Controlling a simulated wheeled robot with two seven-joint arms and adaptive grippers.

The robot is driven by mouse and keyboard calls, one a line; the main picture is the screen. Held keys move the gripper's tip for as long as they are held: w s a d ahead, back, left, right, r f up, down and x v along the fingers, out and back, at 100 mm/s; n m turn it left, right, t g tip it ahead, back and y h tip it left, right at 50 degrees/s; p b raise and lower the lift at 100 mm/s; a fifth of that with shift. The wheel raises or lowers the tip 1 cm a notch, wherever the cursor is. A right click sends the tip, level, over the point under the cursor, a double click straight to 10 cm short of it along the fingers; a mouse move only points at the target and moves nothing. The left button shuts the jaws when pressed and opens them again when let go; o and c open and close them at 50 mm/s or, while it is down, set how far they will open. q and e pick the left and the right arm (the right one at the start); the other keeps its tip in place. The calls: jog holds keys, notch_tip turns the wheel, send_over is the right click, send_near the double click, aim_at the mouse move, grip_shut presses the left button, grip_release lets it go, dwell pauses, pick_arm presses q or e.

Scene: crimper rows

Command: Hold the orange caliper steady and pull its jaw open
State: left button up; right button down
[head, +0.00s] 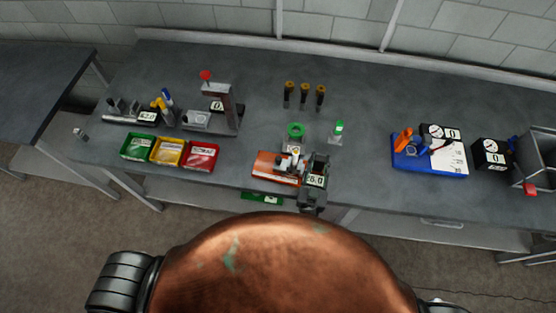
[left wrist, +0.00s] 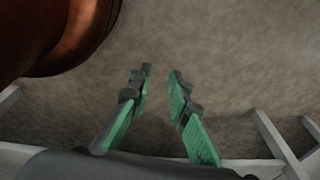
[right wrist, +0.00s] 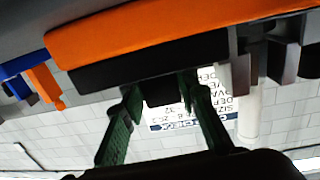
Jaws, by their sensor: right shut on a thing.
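The orange caliper (right wrist: 180,30) fills the top of the right wrist view as a long orange bar with black parts beneath it. My right gripper (right wrist: 161,85) is shut on a black part under the bar, with a green-padded finger on each side. Dark prongs stand at the bar's right end. My left gripper (left wrist: 158,78) is open and empty over bare floor, outside the head view.
Green, yellow and red bins (head: 200,156) stand left on the grey workbench (head: 270,110), before a gauge stand (head: 225,100). A blue tray (head: 412,160) is at right.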

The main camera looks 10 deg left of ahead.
pick_arm(q)
jog(key=shift+o, duration=0.6)
jog(key=w+a+r+t, duration=0.1)
jog(key=w+a+r, duration=0.1)
jog(key=w+r, duration=0.2)
jog(key=w+a+r+t, duration=0.2)
jog(key=w+a+r, duration=0.1)
jog(key=w, duration=0.6)
jog(key=shift+a+r+m, duration=0.3)
jog(key=shift+r+m, duration=0.1)
jog(key=shift+r, duration=0.05)
jog(key=m+t+h, duration=0.4)
jog(key=m+h, duration=0.4)
jog(key=h, duration=0.3)
send_near(276, 160)
jog(key=x, duration=0.9)
jog(key=shift+w+d+f, duration=0.15)
jog(key=shift+w, duration=0.1)
